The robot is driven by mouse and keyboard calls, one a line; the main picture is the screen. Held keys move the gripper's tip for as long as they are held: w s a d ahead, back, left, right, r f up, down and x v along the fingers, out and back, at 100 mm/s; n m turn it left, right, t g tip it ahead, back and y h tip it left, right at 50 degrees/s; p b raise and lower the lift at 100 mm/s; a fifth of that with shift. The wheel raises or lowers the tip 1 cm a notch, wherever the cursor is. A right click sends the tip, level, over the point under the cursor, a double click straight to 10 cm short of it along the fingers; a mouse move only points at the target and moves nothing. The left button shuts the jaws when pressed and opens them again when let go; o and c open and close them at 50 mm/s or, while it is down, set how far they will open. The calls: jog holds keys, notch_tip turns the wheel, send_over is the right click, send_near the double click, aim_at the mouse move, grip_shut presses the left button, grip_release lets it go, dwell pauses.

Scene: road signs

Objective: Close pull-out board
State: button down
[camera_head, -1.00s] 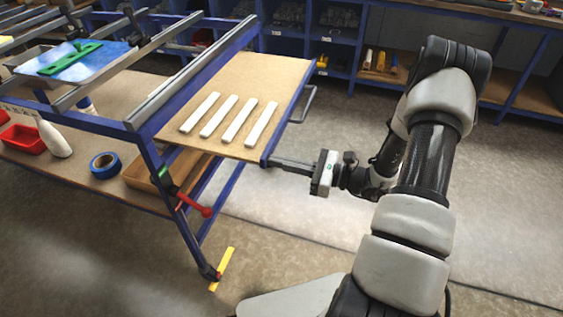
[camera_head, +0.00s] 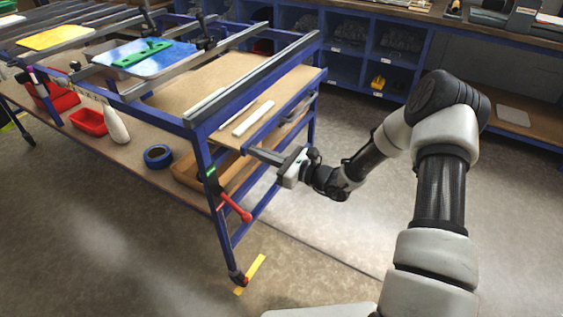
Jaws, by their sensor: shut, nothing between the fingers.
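The pull-out board (camera_head: 285,103) is a tan panel with a blue front edge. My gripper (camera_head: 254,154) is shut and empty. Its fingertips are at the near corner of the board's front edge and appear to touch it.
A red clamp handle (camera_head: 236,208) sticks out from the near table leg, below my gripper. The lower shelf holds blue tape (camera_head: 158,156), a white bottle (camera_head: 115,126) and a red bin (camera_head: 89,121). Open floor lies to the right, before the blue shelving.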

aim_at(240, 144)
jog(key=x, duration=0.6)
jog(key=shift+w+a+r, duration=0.15)
jog(key=shift+a, duration=0.05)
jog(key=shift+r, duration=0.1)
